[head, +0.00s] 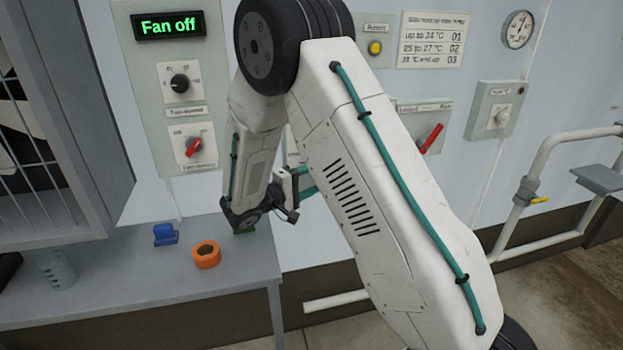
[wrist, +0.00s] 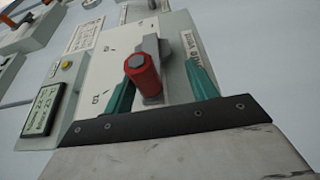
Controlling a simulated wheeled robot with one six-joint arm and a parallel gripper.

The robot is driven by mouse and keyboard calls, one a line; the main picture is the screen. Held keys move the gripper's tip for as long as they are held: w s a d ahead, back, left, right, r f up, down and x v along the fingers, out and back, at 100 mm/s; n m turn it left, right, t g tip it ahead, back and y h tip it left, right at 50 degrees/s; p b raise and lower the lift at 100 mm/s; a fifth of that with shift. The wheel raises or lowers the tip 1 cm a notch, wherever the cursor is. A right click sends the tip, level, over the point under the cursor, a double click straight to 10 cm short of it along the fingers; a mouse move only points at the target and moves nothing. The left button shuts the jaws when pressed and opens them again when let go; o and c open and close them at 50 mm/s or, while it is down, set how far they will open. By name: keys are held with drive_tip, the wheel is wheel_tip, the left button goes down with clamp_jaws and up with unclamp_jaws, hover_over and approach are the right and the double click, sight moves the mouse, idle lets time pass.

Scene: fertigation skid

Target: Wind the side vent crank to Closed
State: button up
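In the wrist view, the side vent crank shows as a red cylindrical handle (wrist: 143,75) on a short grey arm (wrist: 152,48), mounted on a pale panel (wrist: 100,75) with printed marks. My gripper (wrist: 160,88) has its two teal fingers apart, one on each side of the red handle, with visible gaps. I cannot tell how deep the fingertips reach. The crank's pointed position cannot be read. In the head view, my gripper (head: 307,181) is mostly hidden behind my own arm, and so is the crank.
A small display (wrist: 46,110) sits beside the crank panel. In the head view, a "Fan off" display (head: 168,25) and a red-handled switch (head: 194,147) are left of my arm; a red lever (head: 431,138) is right. A bench (head: 130,285) holds an orange ring (head: 206,261) and blue block (head: 165,236).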

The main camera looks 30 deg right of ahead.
drive_tip(key=shift+d, duration=0.15)
idle(0.4)
drive_tip(key=a, duration=0.7)
drive_tip(key=shift+s+a, duration=0.4)
